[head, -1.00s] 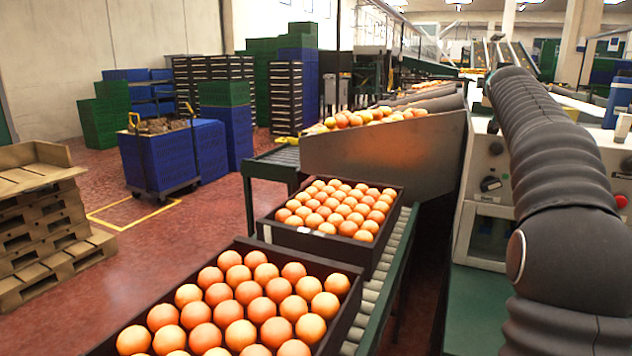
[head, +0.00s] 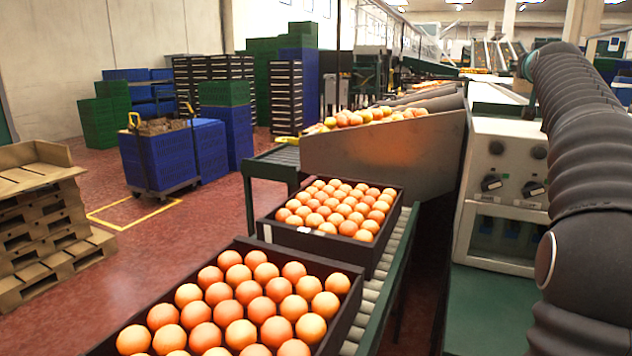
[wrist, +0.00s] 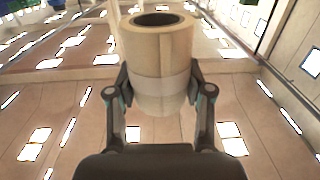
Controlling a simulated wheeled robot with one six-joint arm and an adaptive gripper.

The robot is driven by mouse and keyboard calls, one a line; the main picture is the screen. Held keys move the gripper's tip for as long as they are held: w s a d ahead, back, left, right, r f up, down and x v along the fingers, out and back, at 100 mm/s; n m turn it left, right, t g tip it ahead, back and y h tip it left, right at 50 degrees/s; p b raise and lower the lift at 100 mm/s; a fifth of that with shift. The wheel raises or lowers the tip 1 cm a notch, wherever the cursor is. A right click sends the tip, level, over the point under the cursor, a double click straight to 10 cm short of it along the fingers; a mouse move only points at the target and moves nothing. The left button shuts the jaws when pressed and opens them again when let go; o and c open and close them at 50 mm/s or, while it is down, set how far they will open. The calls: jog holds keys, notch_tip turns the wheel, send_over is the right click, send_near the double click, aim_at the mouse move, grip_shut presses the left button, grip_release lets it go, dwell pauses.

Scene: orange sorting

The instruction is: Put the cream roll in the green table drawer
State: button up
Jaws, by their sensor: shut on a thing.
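The cream roll (wrist: 158,62) is in the wrist view, a pale cylinder with a dark hollow core at its top end. My gripper (wrist: 160,92) is shut on it, with one finger on each side of its lower half. The roll is held clear, with the ceiling and its bright lights behind it. In the head view my dark ribbed arm fills the right side, and the gripper and roll are out of that view. The green table (head: 490,305) shows at the lower right, partly behind my arm. Its drawer cannot be made out.
A grey machine (head: 505,190) with knobs stands on the green table. Black crates of oranges (head: 335,250) sit on a roller conveyor (head: 372,300) to its left. Wooden pallets (head: 45,225) and blue bins (head: 158,160) stand at left. Red floor between them is open.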

jog(key=w+a+f, duration=0.2)
jog(key=w+a, duration=0.1)
jog(key=w+a+f, duration=0.3)
jog(key=shift+w+f, duration=0.2)
jog(key=shift+w, duration=0.15)
jog(key=shift+w+a+f, duration=0.15)
jog(key=shift+f, duration=1.85)
jog(key=shift+s+a+f+b, duration=0.1)
jog(key=shift+s+f+b, duration=0.1)
jog(key=shift+s+b, duration=0.1)
jog(key=b+v, duration=0.4)
jog(key=v, duration=0.7)
jog(key=shift+s+b, duration=0.25)
jog(key=shift+b, duration=0.1)
jog(key=shift+r, duration=0.15)
